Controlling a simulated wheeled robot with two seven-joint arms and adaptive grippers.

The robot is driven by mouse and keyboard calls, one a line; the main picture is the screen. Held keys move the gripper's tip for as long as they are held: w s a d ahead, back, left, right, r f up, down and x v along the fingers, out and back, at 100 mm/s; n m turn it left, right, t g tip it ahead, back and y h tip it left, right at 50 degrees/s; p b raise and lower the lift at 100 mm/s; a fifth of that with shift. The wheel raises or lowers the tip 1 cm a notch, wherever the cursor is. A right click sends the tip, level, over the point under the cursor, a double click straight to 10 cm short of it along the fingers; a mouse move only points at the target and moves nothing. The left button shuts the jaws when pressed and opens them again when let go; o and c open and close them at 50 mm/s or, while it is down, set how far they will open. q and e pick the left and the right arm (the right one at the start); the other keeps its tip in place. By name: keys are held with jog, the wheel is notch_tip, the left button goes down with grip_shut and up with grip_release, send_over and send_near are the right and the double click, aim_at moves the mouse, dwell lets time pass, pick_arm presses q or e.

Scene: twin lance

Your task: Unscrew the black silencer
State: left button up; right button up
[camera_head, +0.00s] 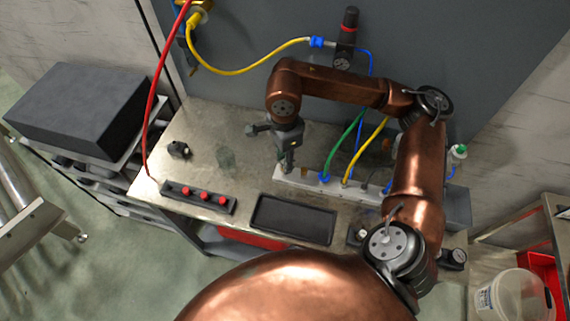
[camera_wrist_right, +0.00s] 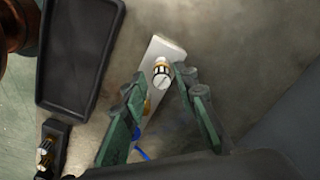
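My right gripper (camera_head: 287,164) points down at the left end of a pale manifold bar (camera_head: 308,186) on the bench. In the right wrist view its two green-padded fingers (camera_wrist_right: 160,88) stand apart. A small pale-and-brass fitting with a slotted, dark-edged top (camera_wrist_right: 161,74) stands on the bar's end between the fingertips, apparently untouched. I cannot make out for certain which part is the black silencer; the fitting's body is partly hidden in the head view. My left gripper is out of view.
Green, blue and yellow hoses rise from the bar close to my right arm. A black tray (camera_head: 291,219) and a red-button strip (camera_head: 199,197) lie in front. A black regulator (camera_head: 347,38) hangs on the grey wall. The bench's left part is mostly clear.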

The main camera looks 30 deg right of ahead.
jog(key=m, duration=0.2)
jog(key=m+p, duration=0.1)
jog(key=m, duration=0.4)
jog(key=shift+w+r+p, duration=0.2)
jog(key=shift+r+p, duration=0.15)
jog(key=m+p, duration=0.1)
jog(key=m, duration=0.5)
jog(key=shift+w+p, duration=0.1)
jog(key=shift+p, duration=0.2)
jog(key=m+p, duration=0.1)
jog(key=m, duration=0.4)
jog(key=shift+m+p, duration=0.3)
jog(key=m+p, duration=0.1)
jog(key=m, duration=0.2)
jog(key=shift+w+f+m, duration=0.1)
jog(key=shift+f+m, duration=0.05)
jog(key=shift+m, duration=0.15)
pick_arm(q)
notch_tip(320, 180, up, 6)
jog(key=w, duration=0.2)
pick_arm(e)
jog(key=shift+f, duration=0.1)
jog(key=shift+c, duration=0.7)
grip_shut()
jog(key=shift+a, duration=0.1)
